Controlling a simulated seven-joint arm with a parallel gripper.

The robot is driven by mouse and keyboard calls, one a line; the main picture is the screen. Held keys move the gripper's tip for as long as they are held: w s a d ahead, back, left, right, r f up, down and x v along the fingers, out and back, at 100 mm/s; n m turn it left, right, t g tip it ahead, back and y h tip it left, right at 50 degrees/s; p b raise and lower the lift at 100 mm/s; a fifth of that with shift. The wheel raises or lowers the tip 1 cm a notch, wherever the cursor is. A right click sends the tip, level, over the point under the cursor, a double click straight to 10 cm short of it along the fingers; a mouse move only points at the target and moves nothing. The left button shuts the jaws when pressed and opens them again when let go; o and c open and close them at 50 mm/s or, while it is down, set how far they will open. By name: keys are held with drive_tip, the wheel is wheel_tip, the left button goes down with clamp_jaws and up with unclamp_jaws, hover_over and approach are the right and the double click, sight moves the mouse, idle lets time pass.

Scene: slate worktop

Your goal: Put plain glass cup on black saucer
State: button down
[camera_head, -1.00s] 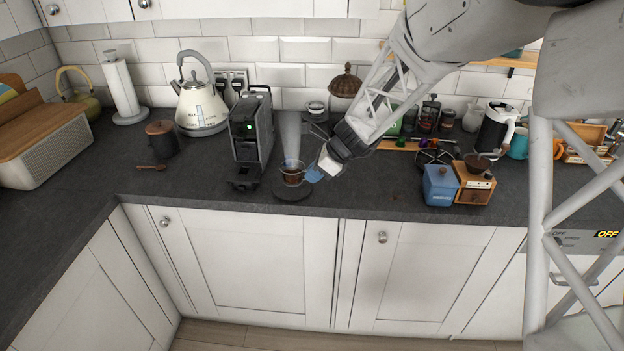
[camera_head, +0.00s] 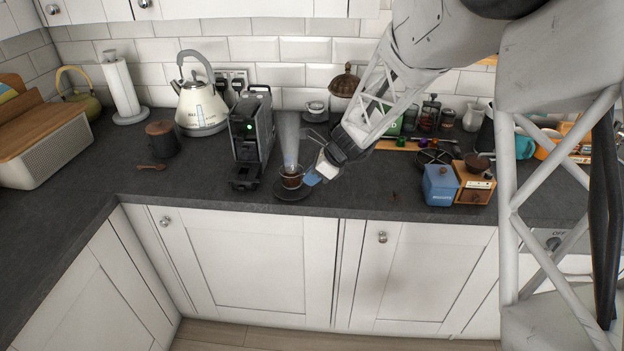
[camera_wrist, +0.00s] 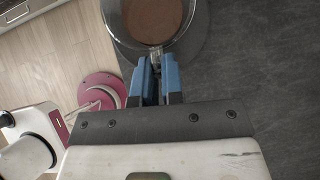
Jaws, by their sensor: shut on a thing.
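The plain glass cup (camera_head: 291,178) holds a brown drink and stands upright over the black saucer (camera_head: 285,194), in front of the coffee machine. In the wrist view the cup (camera_wrist: 150,22) is at the top, with the dark round saucer (camera_wrist: 196,42) below it. My gripper (camera_head: 313,178) is at the cup's right side; its blue fingers (camera_wrist: 155,75) are shut on the cup's handle. Whether the cup's base touches the saucer cannot be told.
A black coffee machine (camera_head: 252,135) stands close behind and left of the cup. A blue box (camera_head: 440,186) and a wooden grinder (camera_head: 474,184) are to the right.

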drive_tip(key=shift+f, duration=0.45)
drive_tip(key=shift+f, duration=0.15)
drive_tip(key=c, duration=1.2)
unclamp_jaws()
drive_tip(key=shift+c, duration=0.2)
drive_tip(key=shift+r, duration=0.2)
drive_tip(key=v, duration=1.2)
drive_tip(key=shift+s, duration=0.1)
